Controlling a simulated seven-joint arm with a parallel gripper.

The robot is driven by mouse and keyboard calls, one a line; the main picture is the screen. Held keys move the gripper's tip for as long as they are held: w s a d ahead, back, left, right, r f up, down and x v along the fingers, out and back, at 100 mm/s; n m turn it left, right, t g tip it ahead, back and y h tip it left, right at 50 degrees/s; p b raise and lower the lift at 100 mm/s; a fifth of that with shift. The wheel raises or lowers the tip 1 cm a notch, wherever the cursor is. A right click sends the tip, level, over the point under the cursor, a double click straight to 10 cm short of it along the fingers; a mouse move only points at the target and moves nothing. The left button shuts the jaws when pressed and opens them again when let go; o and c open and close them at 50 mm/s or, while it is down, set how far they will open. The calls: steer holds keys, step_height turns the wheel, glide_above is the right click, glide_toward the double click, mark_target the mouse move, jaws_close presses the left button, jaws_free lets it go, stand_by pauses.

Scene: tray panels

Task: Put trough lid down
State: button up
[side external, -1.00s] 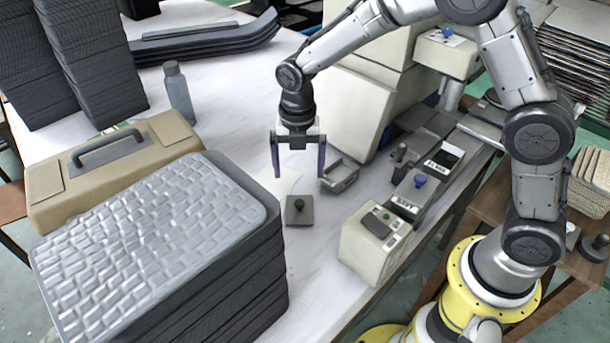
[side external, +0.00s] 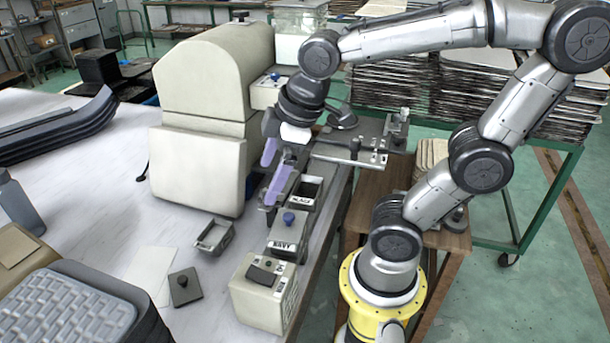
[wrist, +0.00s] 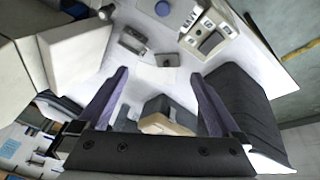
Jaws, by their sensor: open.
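A flat dark square lid (side external: 187,291) with a black knob lies on the white table, left of the trough row. It also shows in the wrist view (wrist: 173,61). The BLACK trough (side external: 309,181) stands uncovered with a dark inside. The NAVY trough (side external: 284,246) has a dark cover with a blue knob. My gripper (side external: 267,186) is open and tilted, with its purple fingers beside the BLACK trough in the side view. Nothing shows between the fingers in the wrist view (wrist: 160,76). The exact gap to the trough is hard to tell.
A small open grey tray (side external: 215,237) sits near the lid. A cream box with a dark top (side external: 262,290) ends the row. A large cream machine (side external: 205,110) stands close behind my gripper.

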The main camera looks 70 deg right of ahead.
steer(key=s+m, duration=0.4)
steer(key=s+d+m+t, duration=0.1)
steer(key=shift+s+f+m, duration=0.3)
steer(key=shift+s+m, duration=0.1)
